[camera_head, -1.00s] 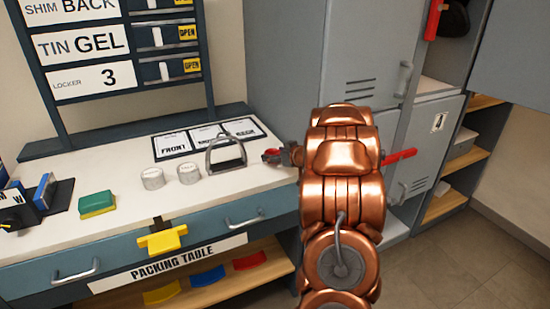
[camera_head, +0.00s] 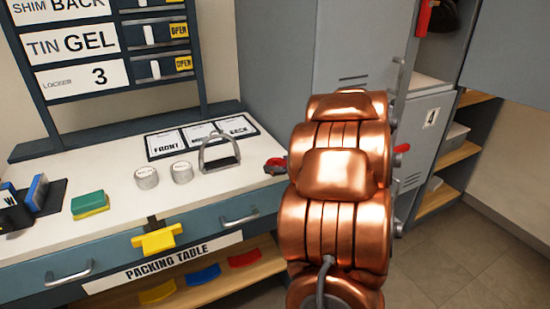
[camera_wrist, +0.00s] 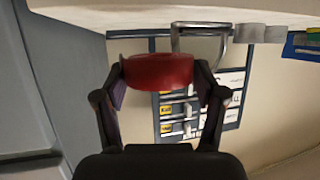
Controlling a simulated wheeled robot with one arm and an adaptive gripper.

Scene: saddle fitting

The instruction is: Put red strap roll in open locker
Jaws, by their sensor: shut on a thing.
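The red strap roll (camera_wrist: 157,71) is between the two fingers of my gripper (camera_wrist: 160,84) in the wrist view, and my gripper is shut on it. In the head view my copper arm hides most of the gripper; a small red and dark part (camera_head: 275,165) shows left of the arm, by the table's right edge. An open locker compartment (camera_head: 432,82) shows at the right, behind the arm, with a red thing and a dark thing hanging in its upper part. Its lower inside is partly hidden. A locker door marked 4 (camera_head: 431,118) is below it.
The packing table (camera_head: 120,205) is at left, bearing a metal stirrup (camera_head: 220,163), two tins (camera_head: 147,178), a green and yellow block (camera_head: 89,203) and labelled cards (camera_head: 165,147). Shut grey lockers (camera_head: 280,60) stand behind the arm. Floor is clear at lower right.

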